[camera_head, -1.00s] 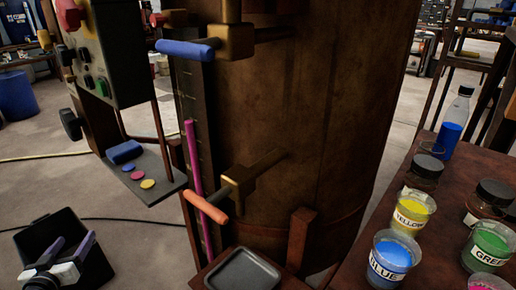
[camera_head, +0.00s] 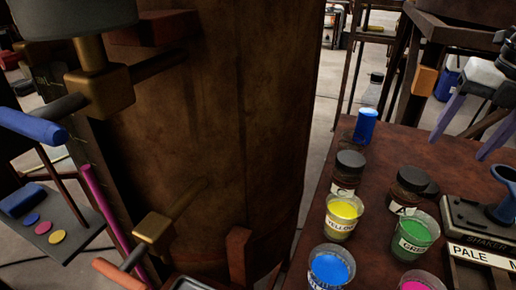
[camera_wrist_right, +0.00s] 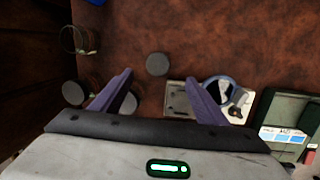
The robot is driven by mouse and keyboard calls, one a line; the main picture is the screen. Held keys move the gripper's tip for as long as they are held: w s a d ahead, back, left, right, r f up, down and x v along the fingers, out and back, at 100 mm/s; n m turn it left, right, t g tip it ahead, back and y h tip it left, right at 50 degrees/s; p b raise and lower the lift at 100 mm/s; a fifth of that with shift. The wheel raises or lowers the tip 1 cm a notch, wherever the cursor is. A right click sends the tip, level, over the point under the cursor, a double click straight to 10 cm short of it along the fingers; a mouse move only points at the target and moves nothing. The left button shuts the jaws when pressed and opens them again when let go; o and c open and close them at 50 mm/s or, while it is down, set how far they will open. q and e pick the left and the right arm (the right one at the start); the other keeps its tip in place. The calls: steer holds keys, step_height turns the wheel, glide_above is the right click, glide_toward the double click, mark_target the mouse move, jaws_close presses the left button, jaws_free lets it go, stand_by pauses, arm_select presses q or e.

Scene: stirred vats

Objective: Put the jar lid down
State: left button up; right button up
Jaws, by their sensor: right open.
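A dark round jar lid (camera_head: 432,187) lies on the brown table, just right of the jar marked A (camera_head: 406,189). In the right wrist view it is a flat grey disc (camera_wrist_right: 157,64), apart from both fingers. My right gripper (camera_head: 459,148) is open and empty above the table, with its purple fingers pointing down. In the right wrist view its fingertips (camera_wrist_right: 160,78) are on either side of the line to the lid. The jar marked C (camera_head: 346,172) has a dark top. My left gripper is out of view.
Cups of yellow (camera_head: 342,217), green (camera_head: 414,238), blue (camera_head: 330,268) and pink paint stand along the front. A shaker (camera_head: 482,225) is at the right. A blue-filled bottle (camera_head: 365,126) stands at the back. Bare table lies behind the lid.

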steer(key=a+f+h, duration=0.1)
steer(key=a+f, duration=0.1)
steer(key=a, duration=0.1)
glide_above(427, 190)
step_height(427, 190, down, 4)
steer(key=shift+r+n+g+b, duration=0.1)
steer(key=shift+n+g+b, duration=0.2)
steer(key=shift+n+g, duration=0.1)
steer(key=f, duration=0.2)
steer(key=w+f, duration=0.1)
steer(key=f, duration=0.2)
steer(key=shift+w+d+f, duration=0.15)
steer(key=shift+d+f, duration=0.2)
steer(key=shift+f, duration=0.05)
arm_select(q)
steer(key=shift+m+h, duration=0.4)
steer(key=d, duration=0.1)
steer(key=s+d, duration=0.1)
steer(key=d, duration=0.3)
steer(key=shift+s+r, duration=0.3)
arm_select(e)
steer(key=c, duration=1.1)
